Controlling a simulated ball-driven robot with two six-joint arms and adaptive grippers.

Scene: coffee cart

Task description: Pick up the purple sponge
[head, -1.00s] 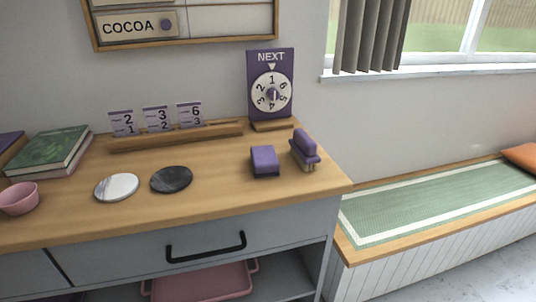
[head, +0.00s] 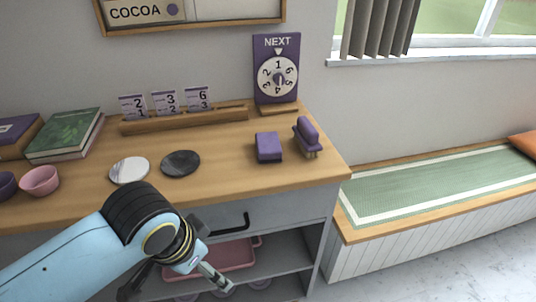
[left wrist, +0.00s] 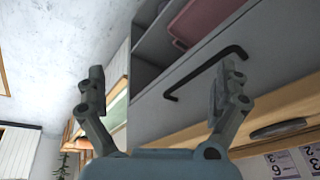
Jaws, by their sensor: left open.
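The purple sponge (head: 268,147) is a small block lying on the wooden cart top, near its right end. A brush with a purple handle (head: 307,138) stands just right of it. My left gripper (head: 175,290) is in front of the cart, below the top's front edge, to the left of and lower than the sponge. In the left wrist view its two fingers (left wrist: 160,78) are spread wide with nothing between them. The sponge does not show in that view. My right gripper is in neither view.
White and dark round coasters (head: 129,170) (head: 180,163) lie left of the sponge. The card rack (head: 185,120) and purple dial sign (head: 277,75) stand behind. A black drawer handle (head: 232,224) and pink tray (head: 225,258) are near my left gripper. Bare wood lies before the sponge.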

